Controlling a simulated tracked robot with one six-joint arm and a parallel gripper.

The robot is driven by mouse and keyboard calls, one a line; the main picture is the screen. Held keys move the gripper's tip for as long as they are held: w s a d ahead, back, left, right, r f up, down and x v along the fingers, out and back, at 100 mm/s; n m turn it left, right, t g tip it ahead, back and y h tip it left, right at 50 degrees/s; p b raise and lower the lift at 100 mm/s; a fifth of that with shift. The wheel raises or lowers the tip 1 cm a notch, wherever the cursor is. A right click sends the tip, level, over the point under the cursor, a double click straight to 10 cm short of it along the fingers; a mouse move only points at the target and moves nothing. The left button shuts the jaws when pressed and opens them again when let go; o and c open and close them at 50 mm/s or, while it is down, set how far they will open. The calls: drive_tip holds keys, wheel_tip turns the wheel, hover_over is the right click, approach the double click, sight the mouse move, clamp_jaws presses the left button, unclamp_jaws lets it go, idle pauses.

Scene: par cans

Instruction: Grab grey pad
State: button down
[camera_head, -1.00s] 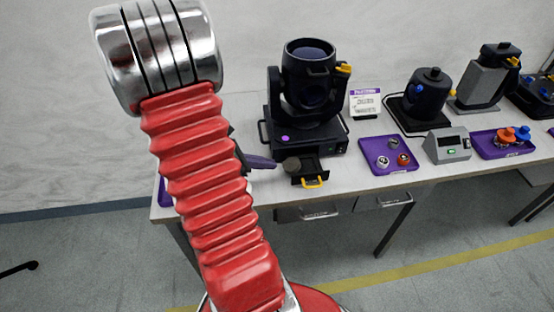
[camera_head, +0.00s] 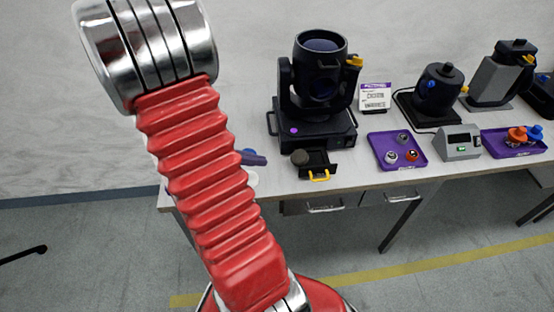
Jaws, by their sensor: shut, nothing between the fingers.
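A small round dark grey pad (camera_head: 300,157) stands at the left edge of a small black open drawer (camera_head: 318,168) with a yellow handle, at the front of the black moving-head lamp (camera_head: 318,85). I cannot tell whether the pad is in the drawer or beside it. My red ribbed arm rises across the left of the view. My gripper is not clearly seen; the arm hides the area behind it. A purple piece with a blue part (camera_head: 252,158) shows at the arm's right edge, left of the pad; I cannot tell what it belongs to.
A purple tray (camera_head: 376,152) with small round parts, a grey box with a display (camera_head: 458,145) and another purple tray (camera_head: 535,152) stand to the right. A sign (camera_head: 376,97) and a black lamp (camera_head: 438,95) stand behind. Bare table (camera_head: 350,178) lies along the front edge.

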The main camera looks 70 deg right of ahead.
drive_tip(key=w+a+r+m+t+y, duration=0.2)
drive_tip(key=a+r, duration=0.4)
drive_tip(key=a, duration=0.6)
drive_tip(key=w+a+r+m+t+y, duration=0.3)
drive_tip(key=w+a+r+t, duration=0.2)
drive_tip(key=a, duration=0.8)
drive_tip(key=w+a+r+m+t+y, duration=0.2)
drive_tip(key=a+r+t, duration=0.4)
drive_tip(key=a, duration=0.6)
drive_tip(key=shift+w+a+r+m, duration=0.2)
drive_tip(key=shift+w+r+m, duration=0.4)
drive_tip(key=shift+w+r, duration=0.45)
drive_tip(key=c, duration=2.5)
unclamp_jaws()
drive_tip(key=shift+w+f, duration=0.1)
